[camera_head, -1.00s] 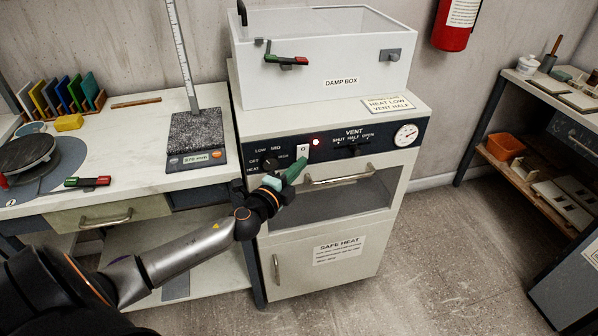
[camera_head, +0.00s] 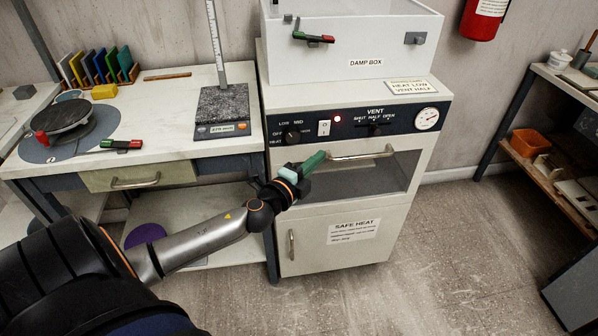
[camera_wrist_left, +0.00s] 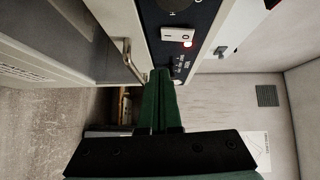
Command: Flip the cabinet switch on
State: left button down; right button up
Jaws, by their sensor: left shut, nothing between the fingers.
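The heating cabinet (camera_head: 330,245) stands in the middle of the head view, with a dark control panel across its top front. The white rocker switch (camera_head: 324,128) sits on this panel between the dial (camera_head: 292,135) and a lit red lamp (camera_head: 337,119). The switch also shows in the left wrist view (camera_wrist_left: 178,34) beside the glowing lamp (camera_wrist_left: 187,44). My left gripper (camera_head: 318,157) has green fingers, is shut and empty, and points at the cabinet just below the switch, apart from it. Its closed fingertips show in the wrist view (camera_wrist_left: 160,76). My right gripper is out of view.
The oven door handle (camera_head: 362,153) sticks out just right of my fingertips. The vent slider (camera_head: 375,129) and gauge (camera_head: 427,118) are further right. A damp box (camera_head: 365,70) stands on top. A workbench is at left; open floor lies right.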

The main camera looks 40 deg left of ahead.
pick_arm(q)
jog(key=s, duration=0.7)
jog(key=shift+d+f+b, duration=0.15)
jog(key=shift+f+b, duration=0.15)
jog(key=shift+b, duration=0.15)
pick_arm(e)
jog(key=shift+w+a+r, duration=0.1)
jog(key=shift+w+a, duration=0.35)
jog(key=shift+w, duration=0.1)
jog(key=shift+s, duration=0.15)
pick_arm(q)
jog(key=s+d+f+n+g+h+p, duration=0.1)
jog(key=s+d+f+n+g+p, duration=0.3)
jog(key=s+d+f+n+p, duration=0.2)
jog(key=s+d+f+n+g+h+p, duration=0.2)
jog(key=s+d+f+n+g+p, duration=0.2)
jog(key=s+d+n, duration=0.4)
jog(key=s+d+f+p, duration=0.1)
jog(key=s+d, duration=0.2)
jog(key=d, duration=0.1)
jog(key=shift+d+f+n+h+p, duration=0.15)
jog(key=shift+f+n+h+p, duration=0.15)
jog(key=shift+f+p, duration=0.05)
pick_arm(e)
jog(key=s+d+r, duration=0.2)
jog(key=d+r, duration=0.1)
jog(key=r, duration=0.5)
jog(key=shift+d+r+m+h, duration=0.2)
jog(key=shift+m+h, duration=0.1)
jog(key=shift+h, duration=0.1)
